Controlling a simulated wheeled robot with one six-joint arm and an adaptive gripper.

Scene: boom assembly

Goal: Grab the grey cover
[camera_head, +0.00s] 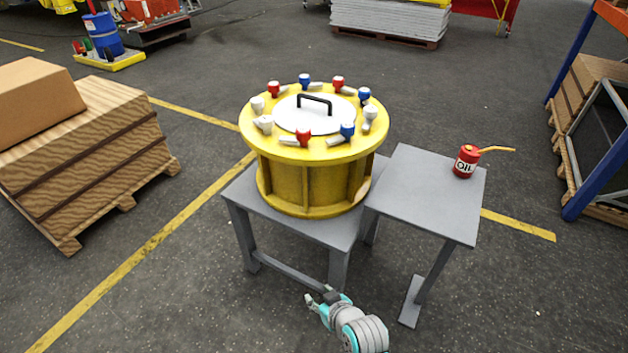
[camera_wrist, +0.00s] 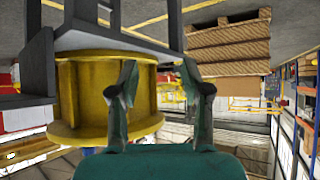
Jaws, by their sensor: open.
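The pale grey, nearly white round cover (camera_head: 308,122) with a black handle (camera_head: 315,98) lies on top of a yellow drum (camera_head: 300,185). The drum stands on a grey table (camera_head: 240,200). My gripper (camera_head: 322,298) is open and empty in front of the table, low and well apart from the cover. In the wrist view, which is upside down, the two fingers of my gripper (camera_wrist: 158,78) are spread, with the drum (camera_wrist: 85,90) behind and to the left. The cover does not show there.
Several red, blue and white clamp-like pieces (camera_head: 303,137) ring the cover on the drum's rim. A side table (camera_head: 425,195) at right carries a red oil can (camera_head: 466,162). Wooden crates (camera_head: 95,150) stand at left, a shelf rack (camera_head: 590,130) at right. The floor between is clear.

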